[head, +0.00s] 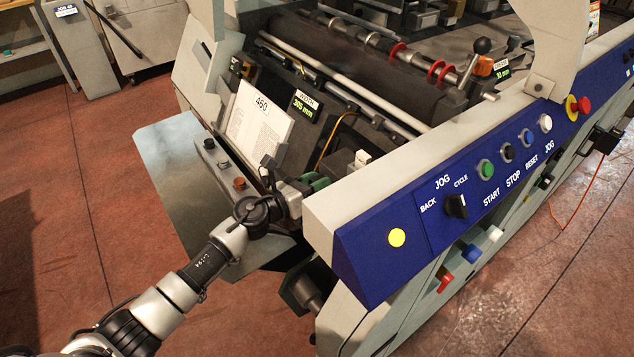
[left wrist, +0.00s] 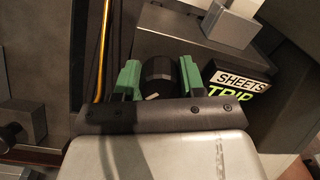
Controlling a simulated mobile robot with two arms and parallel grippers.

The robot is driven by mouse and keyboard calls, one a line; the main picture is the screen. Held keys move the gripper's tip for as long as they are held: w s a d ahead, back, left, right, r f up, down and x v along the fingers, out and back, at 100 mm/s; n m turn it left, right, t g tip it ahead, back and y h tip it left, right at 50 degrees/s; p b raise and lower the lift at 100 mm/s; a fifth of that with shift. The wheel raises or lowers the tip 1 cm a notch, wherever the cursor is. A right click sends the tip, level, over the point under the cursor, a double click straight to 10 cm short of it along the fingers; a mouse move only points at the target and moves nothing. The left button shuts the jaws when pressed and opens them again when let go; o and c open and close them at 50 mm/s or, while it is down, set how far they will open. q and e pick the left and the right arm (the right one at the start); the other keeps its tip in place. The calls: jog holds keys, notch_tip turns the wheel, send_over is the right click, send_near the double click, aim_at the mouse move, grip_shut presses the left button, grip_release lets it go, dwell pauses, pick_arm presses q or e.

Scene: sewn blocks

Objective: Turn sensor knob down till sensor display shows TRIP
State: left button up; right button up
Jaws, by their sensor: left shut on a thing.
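The sensor knob (left wrist: 157,72) is black and round with a white pointer mark, and it sits on the face of a dark sensor box (left wrist: 185,45). My left gripper (left wrist: 158,80) has green fingers, one on each side of the knob, and is shut on it. To the right, the sensor display (left wrist: 232,92) shows green letters that read TRIP, partly cut off by my gripper, under a label reading SHEETS. In the head view my left gripper (head: 314,184) reaches the inner side of the machine; the knob and display are hidden there. My right gripper is not in view.
A blue control panel (head: 385,245) with buttons runs along the machine's right side, close to my left wrist. A white sheet marked 460 (head: 258,125) and a display reading 305 mm (head: 303,105) stand behind. An orange cable (left wrist: 101,50) hangs left of the knob.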

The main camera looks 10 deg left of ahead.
pick_arm(q)
jog(key=o, duration=0.9)
jog(key=b+v, duration=0.1)
jog(key=v, duration=1)
